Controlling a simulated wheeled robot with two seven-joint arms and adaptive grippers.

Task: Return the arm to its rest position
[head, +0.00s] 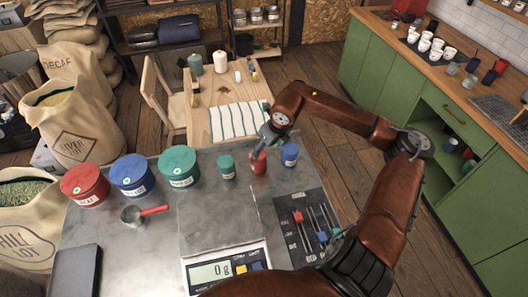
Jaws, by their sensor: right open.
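My right arm (345,113) reaches in from the lower right and bends back over the metal table (160,240). Its gripper (262,148) is open and points down at the small red canister (259,165). The fingertips are close to the top of that canister; I cannot tell whether they touch it. The small red canister stands upright between a small green canister (227,167) on its left and a small blue one (290,155) on its right. My left gripper is not in view.
Large red (85,186), blue (132,177) and green (179,168) canisters stand along the back left. A scoop (132,217) with a red handle lies in front. A scale (225,268) reads 0 g beside a slider panel (297,230). A wooden table (203,126) stands behind.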

